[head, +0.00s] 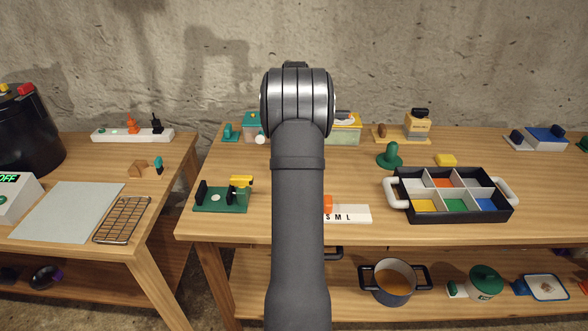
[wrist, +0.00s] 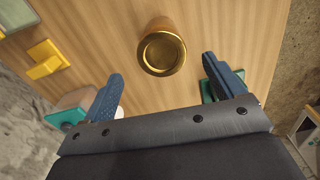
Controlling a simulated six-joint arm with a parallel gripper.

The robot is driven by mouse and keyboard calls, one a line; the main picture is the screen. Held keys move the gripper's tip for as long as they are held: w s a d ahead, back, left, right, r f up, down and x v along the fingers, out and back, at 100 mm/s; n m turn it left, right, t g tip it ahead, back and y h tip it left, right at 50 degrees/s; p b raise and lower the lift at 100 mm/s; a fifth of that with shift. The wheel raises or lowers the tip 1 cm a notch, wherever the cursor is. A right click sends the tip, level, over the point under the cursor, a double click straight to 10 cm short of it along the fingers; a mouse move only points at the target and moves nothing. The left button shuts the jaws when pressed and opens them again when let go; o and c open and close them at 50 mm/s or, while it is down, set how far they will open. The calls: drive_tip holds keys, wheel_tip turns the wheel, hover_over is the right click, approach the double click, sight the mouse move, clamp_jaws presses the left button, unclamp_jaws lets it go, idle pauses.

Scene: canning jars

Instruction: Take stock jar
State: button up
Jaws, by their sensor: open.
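A round jar (wrist: 163,50) with a shiny gold lid and brownish sides stands on the wooden table in the wrist view, seen from above. No lettering shows on it, so I cannot tell whether it is the stock jar. My gripper (wrist: 162,68) is open, with one blue finger on each side and the jar just ahead between the fingertips. No finger visibly touches it. In the head view, my arm hides both the gripper and this jar.
A divided black tray (head: 405,208) sits right on the table, with a green knobbed piece (head: 390,156) behind it. A green stand (head: 220,199) is left of my arm. A pot of amber liquid (head: 395,280) is on the shelf below. A yellow block (wrist: 46,60) is left of the jar.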

wheel_tip(320, 180, down, 9)
drive_tip(key=shift+s+a+r, duration=0.1)
drive_tip(key=shift+a+r, duration=0.05)
drive_tip(key=shift+r, duration=0.05)
drive_tip(key=c, duration=1.3)
